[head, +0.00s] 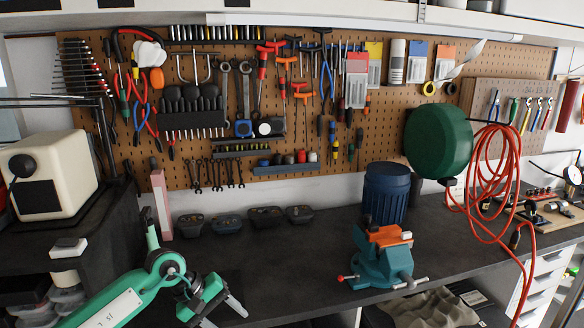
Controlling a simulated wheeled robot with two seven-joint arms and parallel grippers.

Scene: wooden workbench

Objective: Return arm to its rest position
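My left arm (128,300) is green and comes in from the lower left of the head view. It bends at a round joint above the front part of the dark workbench. My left gripper (222,314) is at the bottom, left of centre, pointing down and to the right. Its two grey fingers stand apart with nothing visible between them. My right arm and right gripper are not in view.
A teal and orange vise (384,258) stands at the bench's front edge, with a blue bin (386,192) behind it. Small dark trays (228,223) line the back. A red hose (492,180) hangs at right. The bench top (290,262) between gripper and vise is clear.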

